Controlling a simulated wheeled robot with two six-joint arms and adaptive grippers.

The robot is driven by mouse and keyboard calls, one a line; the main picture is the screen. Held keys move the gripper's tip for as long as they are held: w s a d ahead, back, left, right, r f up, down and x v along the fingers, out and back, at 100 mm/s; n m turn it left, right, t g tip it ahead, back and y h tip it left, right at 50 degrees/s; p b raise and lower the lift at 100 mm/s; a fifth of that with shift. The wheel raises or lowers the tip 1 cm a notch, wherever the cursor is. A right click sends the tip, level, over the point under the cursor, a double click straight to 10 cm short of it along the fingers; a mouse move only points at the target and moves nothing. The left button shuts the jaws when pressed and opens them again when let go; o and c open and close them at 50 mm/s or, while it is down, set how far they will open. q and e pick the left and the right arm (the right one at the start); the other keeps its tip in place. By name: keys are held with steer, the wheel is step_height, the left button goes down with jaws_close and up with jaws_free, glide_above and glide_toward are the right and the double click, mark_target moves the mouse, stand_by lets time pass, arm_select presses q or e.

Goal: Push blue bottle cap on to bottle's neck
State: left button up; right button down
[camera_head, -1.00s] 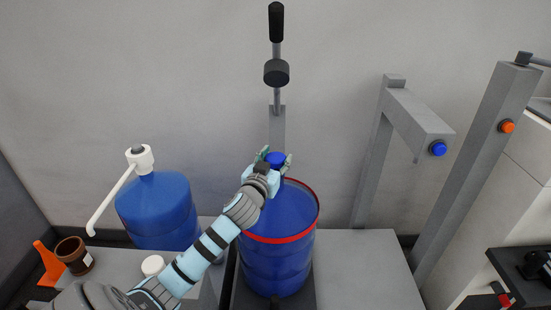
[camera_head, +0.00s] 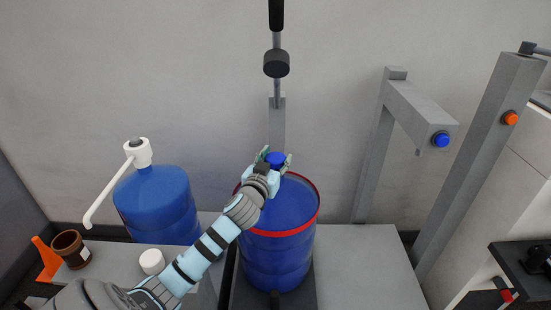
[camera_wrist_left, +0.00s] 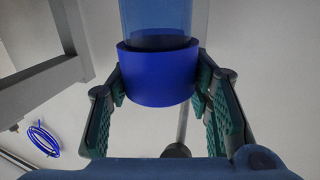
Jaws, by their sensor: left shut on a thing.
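The blue bottle cap (camera_head: 275,158) is between the fingers of my left gripper (camera_head: 274,164), above the large translucent blue bottle (camera_head: 283,262) with a red rim. In the left wrist view my left gripper (camera_wrist_left: 160,95) is shut on the cap (camera_wrist_left: 155,78), with a finger on each side. A translucent blue cylinder, perhaps the bottle's neck (camera_wrist_left: 158,22), shows directly beyond the cap. I cannot tell whether the cap is seated on it. In the head view the hand hides the neck. My right gripper is not in view.
A lever press (camera_head: 277,66) stands behind the bottle. Left are a blue jug with a white pump (camera_head: 160,205), a white cap (camera_head: 151,261) and a brown cup (camera_head: 69,247). Grey posts with a blue button (camera_head: 440,139) and an orange button (camera_head: 510,118) stand right. The tabletop right (camera_head: 360,270) is clear.

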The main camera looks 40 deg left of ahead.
arm_select(q)
steer(key=shift+f+b, duration=0.3)
steer(key=shift+f, duration=0.2)
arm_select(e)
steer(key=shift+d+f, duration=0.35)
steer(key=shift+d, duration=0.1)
arm_select(q)
steer(key=o, duration=1.1)
steer(key=shift+o, duration=0.2)
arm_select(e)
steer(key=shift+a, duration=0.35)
arm_select(q)
steer(key=v, duration=1.2)
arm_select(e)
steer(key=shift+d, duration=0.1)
